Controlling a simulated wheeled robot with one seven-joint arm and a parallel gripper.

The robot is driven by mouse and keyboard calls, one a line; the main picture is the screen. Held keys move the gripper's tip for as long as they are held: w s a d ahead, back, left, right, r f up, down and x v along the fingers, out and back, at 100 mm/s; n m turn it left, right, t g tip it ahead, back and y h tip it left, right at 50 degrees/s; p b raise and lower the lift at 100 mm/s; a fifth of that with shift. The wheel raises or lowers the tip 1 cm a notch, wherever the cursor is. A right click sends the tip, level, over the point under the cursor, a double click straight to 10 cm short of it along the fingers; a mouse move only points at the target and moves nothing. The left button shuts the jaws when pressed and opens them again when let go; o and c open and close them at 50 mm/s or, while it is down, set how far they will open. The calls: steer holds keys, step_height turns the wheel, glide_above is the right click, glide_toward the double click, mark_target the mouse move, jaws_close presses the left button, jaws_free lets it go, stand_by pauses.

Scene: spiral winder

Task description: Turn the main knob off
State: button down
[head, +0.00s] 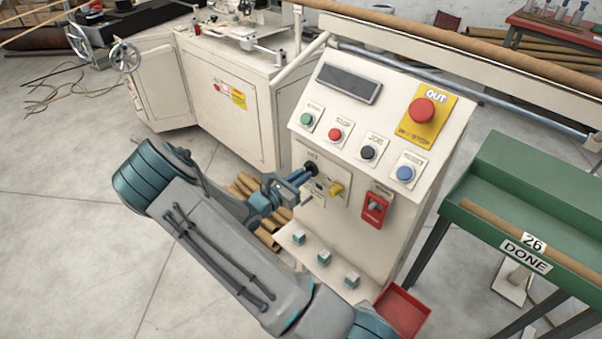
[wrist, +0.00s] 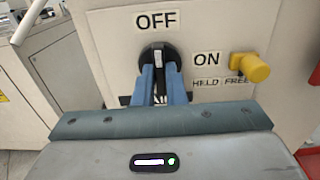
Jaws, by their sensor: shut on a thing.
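The main knob (wrist: 158,52) is a round black dial with a grip bar and a white mark. In the wrist view it sits under the OFF label (wrist: 157,20), with the ON label (wrist: 207,59) to its right. Its bar stands upright in the picture, the white mark towards OFF. My gripper (wrist: 164,80) is shut on the bar, one blue finger on each side. The fingers hide the knob's lower part. In the head view the knob (head: 311,167) shows as a dark disc on the front panel, with my gripper (head: 304,175) reaching it from the left.
A yellow knob (head: 336,189) and a red switch (head: 375,208) are to the right. Several push-buttons and a red emergency stop (head: 421,111) sit on the sloped face above. A ledge with several small blocks (head: 324,257) is below. A green table (head: 520,190) stands right.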

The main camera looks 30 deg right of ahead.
stand_by(0.4)
steer(key=c, duration=1.5)
jaws_free()
steer(key=v, duration=1.4)
steer(key=shift+d, duration=0.1)
